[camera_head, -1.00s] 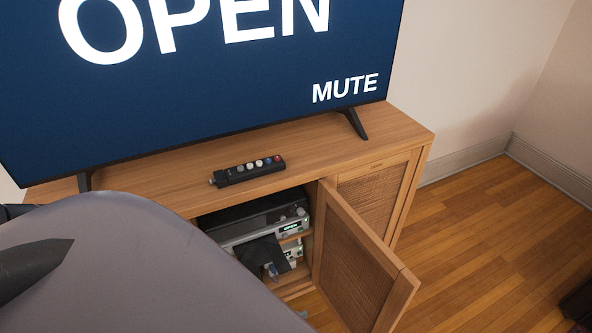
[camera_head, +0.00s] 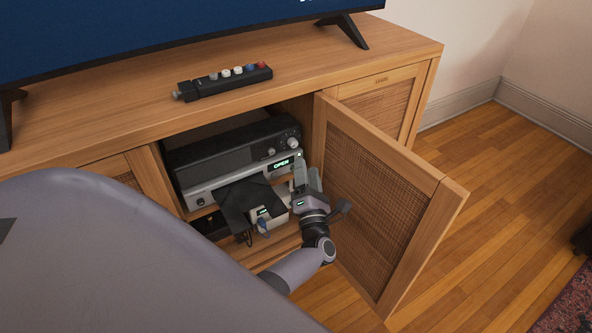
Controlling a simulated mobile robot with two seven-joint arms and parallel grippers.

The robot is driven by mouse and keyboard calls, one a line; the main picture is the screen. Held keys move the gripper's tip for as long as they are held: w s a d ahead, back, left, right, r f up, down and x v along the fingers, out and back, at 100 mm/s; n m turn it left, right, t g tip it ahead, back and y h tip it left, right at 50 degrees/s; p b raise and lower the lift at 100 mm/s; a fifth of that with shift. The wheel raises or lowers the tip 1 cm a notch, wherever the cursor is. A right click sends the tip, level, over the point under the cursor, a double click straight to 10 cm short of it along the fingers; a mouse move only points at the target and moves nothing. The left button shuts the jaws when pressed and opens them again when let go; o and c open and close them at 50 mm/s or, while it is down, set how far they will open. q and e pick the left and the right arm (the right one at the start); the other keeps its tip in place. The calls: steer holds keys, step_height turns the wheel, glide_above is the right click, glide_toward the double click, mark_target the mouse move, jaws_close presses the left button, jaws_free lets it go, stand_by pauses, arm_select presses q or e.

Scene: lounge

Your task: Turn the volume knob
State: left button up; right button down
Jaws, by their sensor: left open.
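The cabinet compartment holds a black stereo unit (camera_head: 225,153) with a large round knob (camera_head: 293,143) at its right end and a smaller knob (camera_head: 271,152) beside it. Which one is the volume knob I cannot tell. Below it is a silver unit (camera_head: 230,183) with a lit display reading "OPEN" and a small knob on its left. My left gripper (camera_head: 306,183) is open at the right side of the compartment, in front of and below the large knob, apart from it. Its fingers cover the silver unit's right end. My right gripper is not in view.
The cabinet door (camera_head: 380,195) stands open just right of my left gripper. A black flap-like piece (camera_head: 252,203) juts out in front of the silver unit.

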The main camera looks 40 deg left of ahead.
mark_target(294, 146)
arm_select(q)
steer(key=w+a+n+g, duration=0.1)
steer(key=a, duration=0.1)
steer(key=w+a+n+g+y+b, duration=0.1)
steer(key=a+n, duration=0.1)
steer(key=w+a+r+n+y, duration=0.1)
steer(key=w+a, duration=0.1)
steer(key=shift+a+n+g, duration=0.3)
steer(key=shift+a+g, duration=0.05)
steer(key=shift+g, duration=0.05)
jaws_close()
